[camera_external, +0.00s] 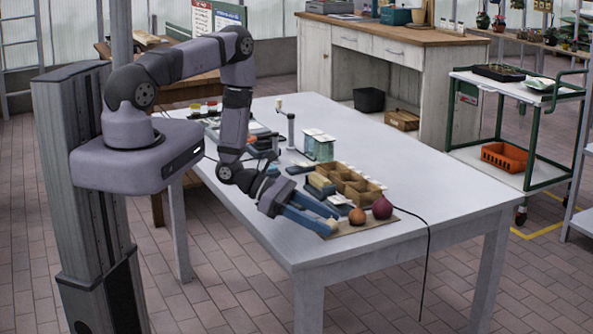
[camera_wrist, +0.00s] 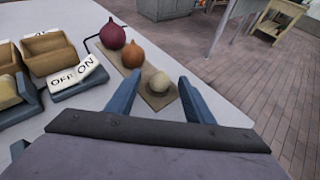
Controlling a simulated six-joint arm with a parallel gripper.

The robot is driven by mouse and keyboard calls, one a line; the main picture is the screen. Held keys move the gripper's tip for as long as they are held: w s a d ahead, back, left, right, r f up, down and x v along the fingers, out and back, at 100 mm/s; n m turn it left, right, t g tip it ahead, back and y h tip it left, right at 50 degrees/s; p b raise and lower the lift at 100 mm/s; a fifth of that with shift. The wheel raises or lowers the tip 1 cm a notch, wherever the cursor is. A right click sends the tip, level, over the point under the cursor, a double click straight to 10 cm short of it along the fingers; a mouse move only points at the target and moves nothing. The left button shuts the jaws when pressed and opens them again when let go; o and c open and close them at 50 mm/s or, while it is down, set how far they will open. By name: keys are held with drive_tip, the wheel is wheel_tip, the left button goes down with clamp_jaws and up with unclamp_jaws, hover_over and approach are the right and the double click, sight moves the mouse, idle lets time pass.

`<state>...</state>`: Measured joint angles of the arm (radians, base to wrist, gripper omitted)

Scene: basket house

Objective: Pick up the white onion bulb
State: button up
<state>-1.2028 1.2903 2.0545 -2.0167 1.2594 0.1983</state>
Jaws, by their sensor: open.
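The white onion bulb (camera_wrist: 157,81) sits at the near end of a brown strip (camera_wrist: 160,99) in the wrist view, beside an orange-brown bulb and a dark red bulb. My gripper (camera_wrist: 156,92) is open, with one blue finger on each side of the white bulb and no visible contact. In the external view my gripper (camera_external: 329,222) reaches low over the table's front corner, and the white bulb (camera_external: 331,222) is largely hidden by its fingers. The orange-brown bulb (camera_external: 357,217) and the red bulb (camera_external: 382,208) stand to the right.
A black cable (camera_external: 428,262) hangs over the edge of the white table (camera_external: 411,164). The tabletop's right side is clear.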

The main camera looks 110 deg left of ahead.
drive_tip(key=shift+w, duration=0.25)
drive_tip(key=c, duration=1.1)
wheel_tip(320, 180, up, 10)
drive_tip(key=b, duration=0.2)
